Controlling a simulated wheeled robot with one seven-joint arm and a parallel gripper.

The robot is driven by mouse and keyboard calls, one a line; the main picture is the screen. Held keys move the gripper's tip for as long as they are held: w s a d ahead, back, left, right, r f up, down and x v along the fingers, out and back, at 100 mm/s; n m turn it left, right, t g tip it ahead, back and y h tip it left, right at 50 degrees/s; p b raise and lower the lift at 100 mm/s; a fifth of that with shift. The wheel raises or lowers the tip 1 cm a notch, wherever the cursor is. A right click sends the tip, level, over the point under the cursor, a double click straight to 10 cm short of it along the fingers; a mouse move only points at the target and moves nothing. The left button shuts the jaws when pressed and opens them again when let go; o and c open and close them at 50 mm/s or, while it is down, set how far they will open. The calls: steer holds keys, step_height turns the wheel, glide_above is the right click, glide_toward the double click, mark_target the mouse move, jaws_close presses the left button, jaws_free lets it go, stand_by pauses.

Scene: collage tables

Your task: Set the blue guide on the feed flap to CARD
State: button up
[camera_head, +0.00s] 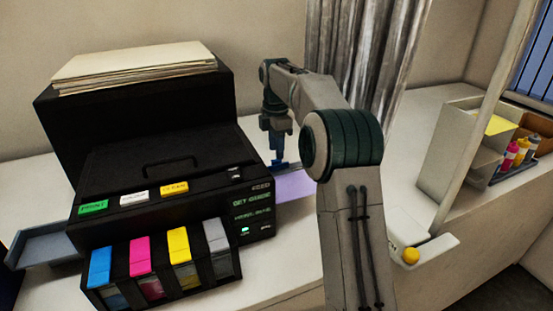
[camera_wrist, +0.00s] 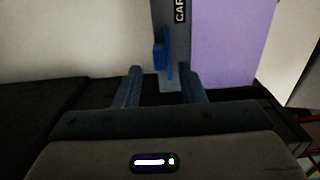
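The blue guide (camera_wrist: 160,55) is a small upright blue piece on a grey strip of the feed flap (camera_wrist: 172,20) in the wrist view.
The black printer (camera_head: 150,165) fills the left, with paper on top, coloured cartridges (camera_head: 140,258) in front and a lit display (camera_head: 252,212). A grey side tray (camera_head: 45,247) sticks out left. A pale organiser (camera_head: 462,150) and small bottles (camera_head: 522,150) stand at the right.

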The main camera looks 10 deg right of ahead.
mark_target(277, 164)
steer(key=shift+f, duration=2)
